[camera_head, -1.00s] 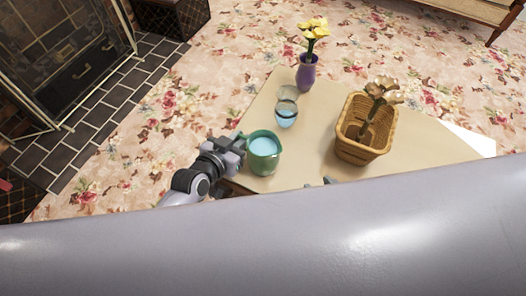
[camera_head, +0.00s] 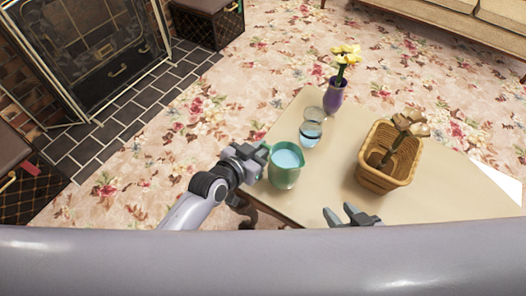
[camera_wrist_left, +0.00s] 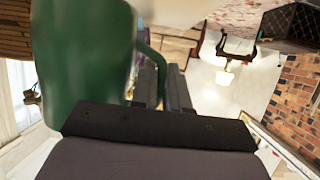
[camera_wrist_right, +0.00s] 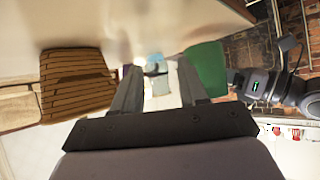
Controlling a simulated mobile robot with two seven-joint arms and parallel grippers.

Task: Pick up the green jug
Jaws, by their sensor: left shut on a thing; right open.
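The green jug (camera_head: 284,176) holds pale blue liquid and appears upright at the table's near left side. My left gripper (camera_head: 262,154) is at the jug's left side, shut on its handle. In the left wrist view the green jug (camera_wrist_left: 80,60) fills the upper left, and its handle runs to between the fingers (camera_wrist_left: 160,85). I cannot tell whether the jug's base touches the table. My right gripper (camera_head: 345,211) is open and empty at the table's near edge. In the right wrist view the jug (camera_wrist_right: 208,68) shows beyond the open fingers (camera_wrist_right: 154,88).
The beige table (camera_head: 325,180) also bears a glass of water (camera_head: 311,130) just behind the jug, a purple vase (camera_head: 335,97) with yellow flowers, and a wicker basket (camera_head: 372,178) with dried flowers at right. A brick fireplace (camera_head: 95,50) stands at upper left.

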